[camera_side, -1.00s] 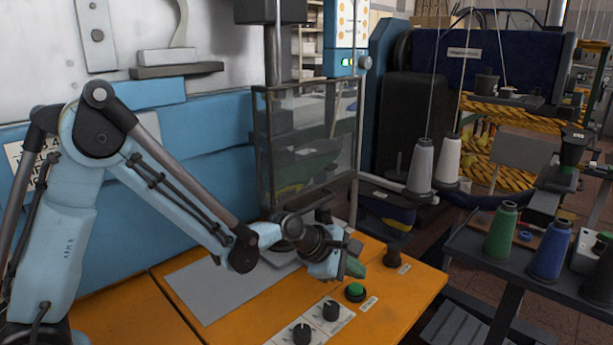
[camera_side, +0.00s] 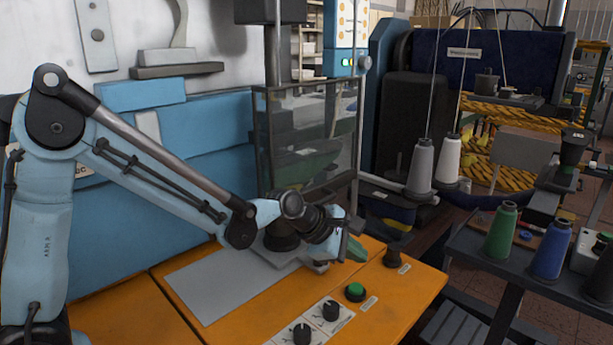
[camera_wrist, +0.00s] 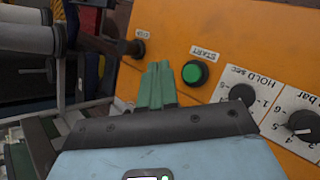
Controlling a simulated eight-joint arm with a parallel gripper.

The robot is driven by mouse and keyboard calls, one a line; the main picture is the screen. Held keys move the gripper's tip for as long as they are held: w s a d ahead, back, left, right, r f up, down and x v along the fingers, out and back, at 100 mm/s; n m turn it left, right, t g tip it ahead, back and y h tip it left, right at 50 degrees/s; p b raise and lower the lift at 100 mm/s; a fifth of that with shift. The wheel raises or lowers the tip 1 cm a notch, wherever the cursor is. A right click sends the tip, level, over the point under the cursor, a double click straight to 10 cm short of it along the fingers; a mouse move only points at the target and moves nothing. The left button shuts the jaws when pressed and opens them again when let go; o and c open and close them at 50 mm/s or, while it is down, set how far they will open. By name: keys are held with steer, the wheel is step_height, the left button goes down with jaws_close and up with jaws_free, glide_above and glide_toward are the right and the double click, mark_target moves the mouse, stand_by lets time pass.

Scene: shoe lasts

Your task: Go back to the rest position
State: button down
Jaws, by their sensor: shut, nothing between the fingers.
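My gripper (camera_side: 357,249) is at the right end of my arm, over the orange worktop (camera_side: 231,331), near the glass guard's lower right corner. Its green fingers (camera_wrist: 157,84) lie side by side in the wrist view. They are shut with nothing between them. They point toward the area between the green START button (camera_wrist: 194,72) and the dark knob (camera_wrist: 133,47). In the side view the wrist hides part of the dark round base behind it. I cannot tell the exact height of the fingertips above the worktop.
The glass guard (camera_side: 308,137) stands just behind my wrist. Black dials (camera_side: 330,310) sit on the front of the worktop. A grey plate (camera_side: 215,289) lies flat at left. Thread cones (camera_side: 501,230) stand on a dark table at right. Air above the worktop's front is free.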

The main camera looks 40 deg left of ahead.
steer(key=s+a+r+m+y, duration=0.1)
steer(key=s+a+m, duration=0.2)
steer(key=s+m, duration=0.3)
steer(key=s+a+r+m+g+y, duration=0.1)
steer(key=s+a+r+m, duration=0.1)
steer(key=s+m, duration=0.5)
steer(key=s+a+r+m+y, duration=0.1)
steer(key=s+a+m, duration=0.3)
steer(key=s+m, duration=0.3)
steer(key=shift+r+m+y, duration=0.35)
steer(key=shift+m+y, duration=0.05)
steer(key=shift+m, duration=0.7)
steer(key=shift+a, duration=0.1)
